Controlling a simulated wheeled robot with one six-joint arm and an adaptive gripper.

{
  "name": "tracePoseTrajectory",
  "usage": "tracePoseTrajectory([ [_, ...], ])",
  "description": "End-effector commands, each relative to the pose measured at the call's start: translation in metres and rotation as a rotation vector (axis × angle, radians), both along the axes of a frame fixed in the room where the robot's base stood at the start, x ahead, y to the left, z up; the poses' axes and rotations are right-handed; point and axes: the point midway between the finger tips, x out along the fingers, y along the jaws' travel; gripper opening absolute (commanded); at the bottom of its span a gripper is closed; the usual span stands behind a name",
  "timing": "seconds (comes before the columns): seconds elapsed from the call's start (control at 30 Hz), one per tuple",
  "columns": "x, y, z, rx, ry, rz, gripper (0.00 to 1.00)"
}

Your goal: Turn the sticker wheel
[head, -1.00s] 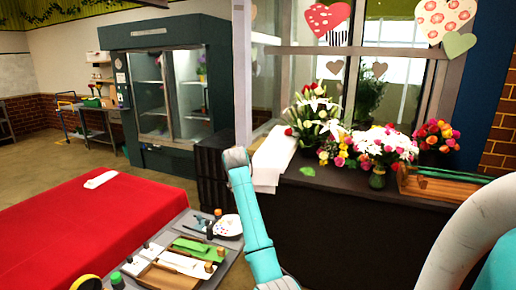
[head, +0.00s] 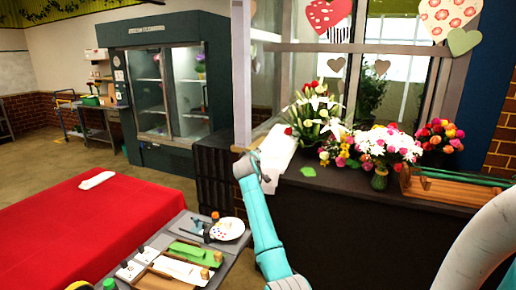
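A white round disc with coloured dots, which looks like the sticker wheel (head: 229,232), lies at the far right end of the grey work table in the head view. Its dots are small and hard to make out. My gripper (head: 264,176) is at the end of my raised teal arm, above and to the right of the disc and apart from it. It appears small and seen from the side against the dark counter. Its fingers are too unclear to tell whether they are open or shut.
The grey table (head: 222,261) also holds wooden trays, green and white strips and small dark tools beside the disc. A red-covered table (head: 95,225) is on the left. A dark counter (head: 340,240) with flower bouquets and white paper (head: 277,151) stands behind my arm.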

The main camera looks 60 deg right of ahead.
Motion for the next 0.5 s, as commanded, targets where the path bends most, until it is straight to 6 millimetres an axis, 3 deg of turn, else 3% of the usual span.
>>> tracePoseTrajectory([
  [0.3,0.019,-0.002,0.021,-0.250,0.070,0.075,0.56],
  [0.5,0.024,-0.001,0.027,-0.318,0.089,0.097,0.56],
])
